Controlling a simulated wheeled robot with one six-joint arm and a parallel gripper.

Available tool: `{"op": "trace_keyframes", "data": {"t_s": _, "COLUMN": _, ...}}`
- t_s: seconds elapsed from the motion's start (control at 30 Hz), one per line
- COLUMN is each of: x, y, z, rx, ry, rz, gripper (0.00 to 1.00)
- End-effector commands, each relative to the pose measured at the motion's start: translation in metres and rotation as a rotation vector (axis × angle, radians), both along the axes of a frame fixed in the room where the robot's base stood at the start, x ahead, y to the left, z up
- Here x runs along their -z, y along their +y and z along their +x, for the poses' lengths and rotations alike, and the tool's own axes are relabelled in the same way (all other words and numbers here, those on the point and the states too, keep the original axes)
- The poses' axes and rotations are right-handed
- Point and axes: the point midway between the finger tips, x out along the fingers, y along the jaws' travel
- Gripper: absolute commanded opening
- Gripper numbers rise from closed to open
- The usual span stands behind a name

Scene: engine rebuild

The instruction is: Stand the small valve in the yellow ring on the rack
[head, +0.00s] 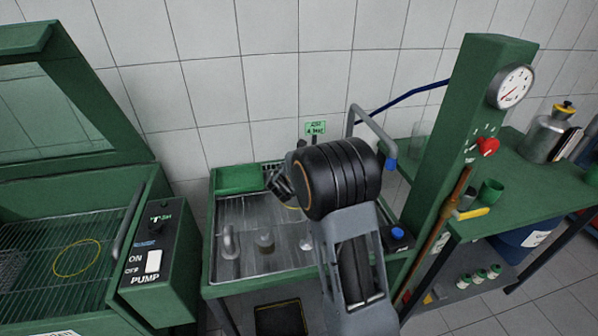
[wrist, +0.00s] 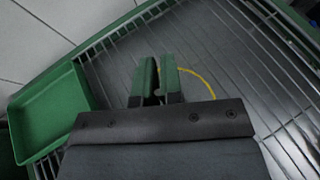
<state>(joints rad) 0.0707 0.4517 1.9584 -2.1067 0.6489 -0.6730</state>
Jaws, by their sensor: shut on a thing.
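My gripper (wrist: 159,75) is shut, its green fingertips close together with a thin dark sliver between them in the wrist view. The held small valve is mostly hidden by the fingers. In the head view my gripper (head: 277,184) is over the back of the sink bench, partly covered by my wrist. The wire rack (wrist: 110,75) lies below the fingers. A yellow ring (wrist: 205,80) on it curves out to the right of the fingertips, partly hidden by them. A bit of yellow (head: 293,207) also shows beside my wrist in the head view.
A green tray (wrist: 50,118) stands left of the fingers; it also shows in the head view (head: 238,179). Several grey metal parts (head: 265,240) stand in the sink in front. Another yellow ring (head: 77,258) lies in the left washer. A green column (head: 455,130) rises at right.

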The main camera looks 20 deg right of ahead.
Motion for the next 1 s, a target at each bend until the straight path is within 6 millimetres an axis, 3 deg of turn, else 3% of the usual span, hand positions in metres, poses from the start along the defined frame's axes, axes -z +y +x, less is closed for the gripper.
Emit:
{"op": "trace_keyframes", "data": {"t_s": 0.5, "x": 0.0092, "y": 0.0, "z": -0.0002, "rx": 0.0, "ry": -0.001, "rz": 0.0, "gripper": 0.0}}
{"op": "trace_keyframes", "data": {"t_s": 0.53, "x": 0.0089, "y": 0.0001, "z": -0.0003, "rx": 0.0, "ry": -0.001, "rz": 0.0, "gripper": 0.08}}
{"op": "trace_keyframes", "data": {"t_s": 0.8, "x": 0.0076, "y": 0.0001, "z": -0.0003, "rx": 0.0, "ry": -0.001, "rz": 0.0, "gripper": 0.32}}
{"op": "trace_keyframes", "data": {"t_s": 1.0, "x": 0.0074, "y": 0.0001, "z": -0.0003, "rx": 0.0, "ry": -0.001, "rz": 0.001, "gripper": 0.32}}
